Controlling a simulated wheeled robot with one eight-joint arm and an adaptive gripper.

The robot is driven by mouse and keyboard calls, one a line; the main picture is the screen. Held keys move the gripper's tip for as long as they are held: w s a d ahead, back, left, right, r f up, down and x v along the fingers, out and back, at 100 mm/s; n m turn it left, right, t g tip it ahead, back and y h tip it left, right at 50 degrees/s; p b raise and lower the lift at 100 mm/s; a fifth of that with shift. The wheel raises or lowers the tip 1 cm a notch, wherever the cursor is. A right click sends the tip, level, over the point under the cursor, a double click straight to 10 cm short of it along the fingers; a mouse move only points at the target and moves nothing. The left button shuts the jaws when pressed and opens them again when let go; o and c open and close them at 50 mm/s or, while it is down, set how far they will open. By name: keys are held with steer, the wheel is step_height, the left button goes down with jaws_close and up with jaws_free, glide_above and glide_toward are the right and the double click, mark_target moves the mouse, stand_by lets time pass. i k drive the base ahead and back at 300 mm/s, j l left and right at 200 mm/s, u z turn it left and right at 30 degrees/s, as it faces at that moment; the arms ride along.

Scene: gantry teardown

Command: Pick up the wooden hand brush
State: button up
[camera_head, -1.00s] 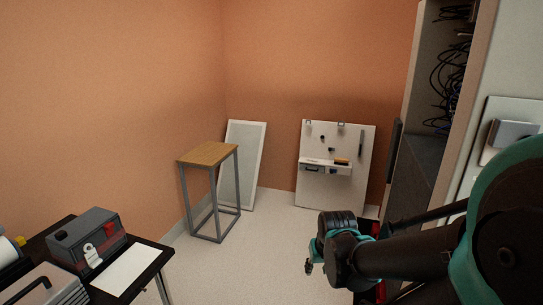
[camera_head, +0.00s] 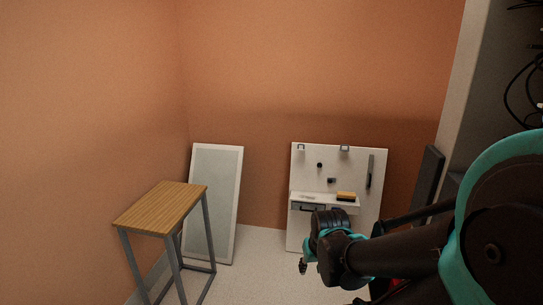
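A small yellow-brown block with a dark underside, likely the wooden hand brush (camera_head: 346,195), lies on the shelf (camera_head: 325,199) of a white pegboard panel (camera_head: 301,172) against the far wall. It is too small to make out its bristles. My gripper (camera_head: 303,266) is at the lower middle of the picture, nearer to me than the panel and below the brush in the picture. Its fingers are small and mostly hidden by the wrist, so I cannot tell whether they are open. My arm covers part of the panel's lower right.
A wooden-topped stool with grey metal legs (camera_head: 163,207) stands at the left. A white-framed panel (camera_head: 214,200) leans on the wall behind it. A tall cabinet with hanging cables (camera_head: 470,95) is at the right. Pale floor (camera_head: 258,270) is clear before the pegboard.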

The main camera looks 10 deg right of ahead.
mark_target(347, 197)
steer(key=i+j+z, duration=0.15)
steer(key=i+z, duration=0.2)
steer(key=i, duration=0.15)
steer(key=i+j+z, duration=0.7)
steer(key=i, duration=0.2)
